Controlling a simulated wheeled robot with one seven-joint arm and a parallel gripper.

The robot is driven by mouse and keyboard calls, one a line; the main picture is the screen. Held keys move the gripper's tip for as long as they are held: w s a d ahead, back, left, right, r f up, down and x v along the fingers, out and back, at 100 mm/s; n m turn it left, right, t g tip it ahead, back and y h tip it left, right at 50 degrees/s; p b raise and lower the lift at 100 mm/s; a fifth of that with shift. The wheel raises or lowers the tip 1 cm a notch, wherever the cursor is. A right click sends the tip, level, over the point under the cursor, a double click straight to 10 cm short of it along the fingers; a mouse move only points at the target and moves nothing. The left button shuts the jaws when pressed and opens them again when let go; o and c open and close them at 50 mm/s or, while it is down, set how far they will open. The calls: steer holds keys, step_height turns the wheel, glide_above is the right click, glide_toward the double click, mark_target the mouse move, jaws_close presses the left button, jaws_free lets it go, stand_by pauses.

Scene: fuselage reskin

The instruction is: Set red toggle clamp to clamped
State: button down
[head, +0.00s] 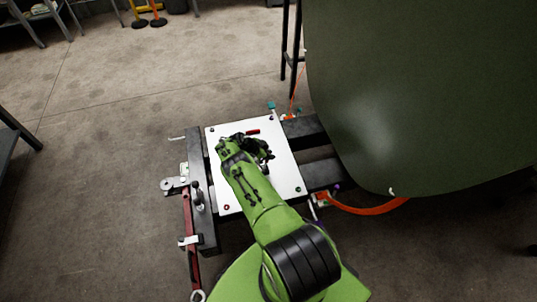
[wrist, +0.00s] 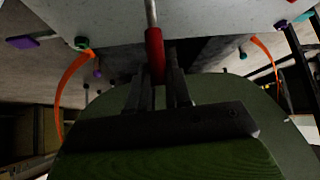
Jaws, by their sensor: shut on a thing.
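The red toggle clamp shows as a red handle (wrist: 154,55) on a thin metal rod in the wrist view. The rod runs up over the white panel's edge. My gripper (wrist: 161,76) is shut on the lower part of this handle. In the head view, a red handle (head: 253,131) lies near the top of the white panel (head: 287,178), just beyond my gripper (head: 264,149). My green arm covers part of the panel there. The clamp's base and jaw are hidden or too small to make out.
A dark frame (head: 205,232) borders the panel, with a red bar (head: 193,262) and metal clamps on the left. The large dark green curved skin (head: 425,90) stands close on the right. An orange strap (head: 365,210) hangs between. Open floor (head: 110,100) lies to the left.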

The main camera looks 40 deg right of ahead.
steer(key=c, duration=1.1)
jaws_free()
steer(key=p+v, duration=0.7)
steer(key=v, duration=0.8)
steer(key=shift+a+r, duration=0.2)
steer(key=shift+a, duration=0.1)
